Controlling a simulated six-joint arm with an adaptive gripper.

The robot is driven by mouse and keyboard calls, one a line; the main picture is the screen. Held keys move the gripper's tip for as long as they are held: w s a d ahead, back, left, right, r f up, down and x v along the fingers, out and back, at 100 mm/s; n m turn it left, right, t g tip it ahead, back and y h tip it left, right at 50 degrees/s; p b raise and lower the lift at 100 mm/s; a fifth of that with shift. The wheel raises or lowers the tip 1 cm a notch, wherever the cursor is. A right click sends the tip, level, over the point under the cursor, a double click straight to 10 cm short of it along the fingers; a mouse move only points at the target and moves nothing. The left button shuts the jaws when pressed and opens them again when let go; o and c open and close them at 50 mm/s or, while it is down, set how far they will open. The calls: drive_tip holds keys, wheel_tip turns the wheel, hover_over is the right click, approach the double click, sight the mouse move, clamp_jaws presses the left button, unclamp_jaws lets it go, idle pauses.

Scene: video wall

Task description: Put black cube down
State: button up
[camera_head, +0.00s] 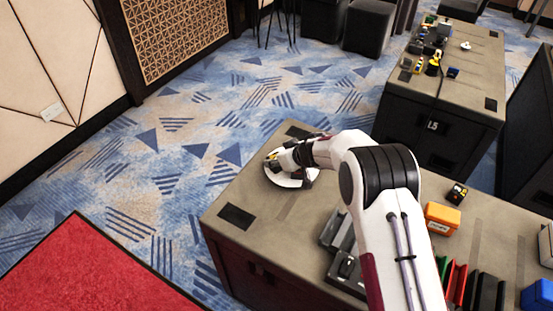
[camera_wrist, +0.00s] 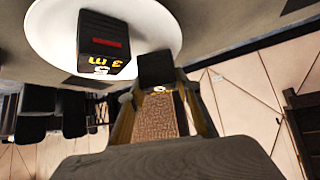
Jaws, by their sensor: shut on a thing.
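The black cube (camera_wrist: 103,45) has a red stripe and yellow characters, which read upside down in the wrist view. In the head view my gripper (camera_head: 283,161) is low over the plate (camera_head: 290,181) near the table's far left end, shut on the black cube. The cube is mostly hidden there, with a bit of yellow showing.
The grey table (camera_head: 262,235) has bare surface around the plate. A metal tray (camera_head: 340,240), an orange box (camera_head: 442,218) and a small black-and-yellow object (camera_head: 457,193) lie to the right. A second table (camera_head: 470,80) with small items stands behind.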

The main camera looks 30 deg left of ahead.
drive_tip(key=shift+f, duration=0.55)
idle(0.4)
drive_tip(key=o, duration=1.1)
drive_tip(key=shift+o, duration=0.2)
drive_tip(key=shift+r, duration=0.1)
drive_tip(key=shift+r, duration=0.5)
drive_tip(key=shift+d+r, duration=0.15)
drive_tip(key=shift+r, duration=0.05)
drive_tip(key=v, duration=1.1)
drive_tip(key=shift+d, duration=0.2)
drive_tip(key=shift+s+r, duration=0.15)
